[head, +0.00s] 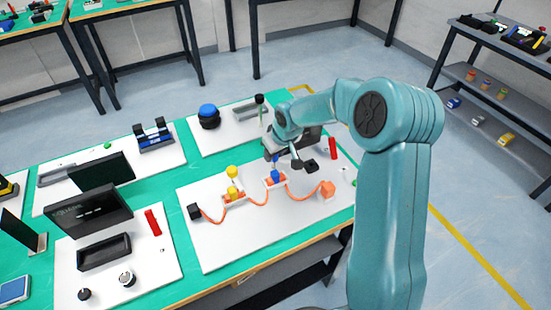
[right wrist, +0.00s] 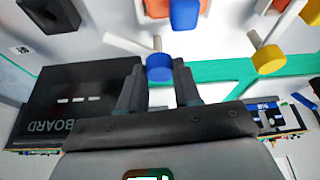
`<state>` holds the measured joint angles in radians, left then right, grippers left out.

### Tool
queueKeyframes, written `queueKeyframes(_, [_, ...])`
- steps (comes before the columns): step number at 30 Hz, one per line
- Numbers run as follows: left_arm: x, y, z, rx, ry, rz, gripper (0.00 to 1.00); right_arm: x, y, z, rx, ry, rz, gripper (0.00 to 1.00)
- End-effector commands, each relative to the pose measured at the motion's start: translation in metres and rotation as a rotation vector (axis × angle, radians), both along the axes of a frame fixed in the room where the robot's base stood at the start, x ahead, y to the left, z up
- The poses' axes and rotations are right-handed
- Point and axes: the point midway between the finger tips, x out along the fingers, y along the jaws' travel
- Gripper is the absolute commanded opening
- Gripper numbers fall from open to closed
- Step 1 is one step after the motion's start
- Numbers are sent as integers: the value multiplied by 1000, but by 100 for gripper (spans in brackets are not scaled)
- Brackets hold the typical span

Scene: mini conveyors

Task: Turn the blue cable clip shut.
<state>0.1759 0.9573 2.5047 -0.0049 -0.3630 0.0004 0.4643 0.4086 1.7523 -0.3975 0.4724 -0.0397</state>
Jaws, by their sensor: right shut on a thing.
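The blue cable clip (head: 276,176) stands on the white board (head: 215,250), where the orange cable (head: 258,200) runs. In the right wrist view, its round blue knob (right wrist: 159,67) sits between the fingertips of my right gripper (right wrist: 158,85), which is shut on it. The clip's blue block (right wrist: 185,14) shows beyond the knob, with a pale bar beside it. In the head view, my right gripper (head: 274,158) is just above the clip and hides its upper part. I cannot tell exactly how far the clip is turned. My left gripper is not in view.
A yellow clip (head: 232,190) with a yellow knob (head: 232,171) stands left of the blue one. The cable runs between a black block (head: 194,211) and an orange block (head: 327,188). A red piece (head: 333,148) lies behind. The board's front is clear.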

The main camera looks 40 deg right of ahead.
Motion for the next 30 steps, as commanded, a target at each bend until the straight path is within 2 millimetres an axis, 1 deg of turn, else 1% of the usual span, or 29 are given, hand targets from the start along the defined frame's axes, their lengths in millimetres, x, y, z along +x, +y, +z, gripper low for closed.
queueKeyframes(1, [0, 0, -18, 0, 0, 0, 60, 4, 1, -6, -4, -14, -38, 2])
queueKeyframes(6, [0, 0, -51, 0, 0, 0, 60, 4, 2, -7, -4, -17, -200, 2])
queueKeyframes(12, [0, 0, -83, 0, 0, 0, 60, 5, 3, -5, -1, -16, -388, 2])
queueKeyframes(15, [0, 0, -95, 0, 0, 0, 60, 5, 3, -4, 0, -16, -475, 2])
queueKeyframes(21, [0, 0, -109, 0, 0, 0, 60, 6, 3, -1, 1, -15, -620, 2])
queueKeyframes(30, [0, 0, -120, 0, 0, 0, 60, 6, 3, 2, 2, -15, -754, 2])
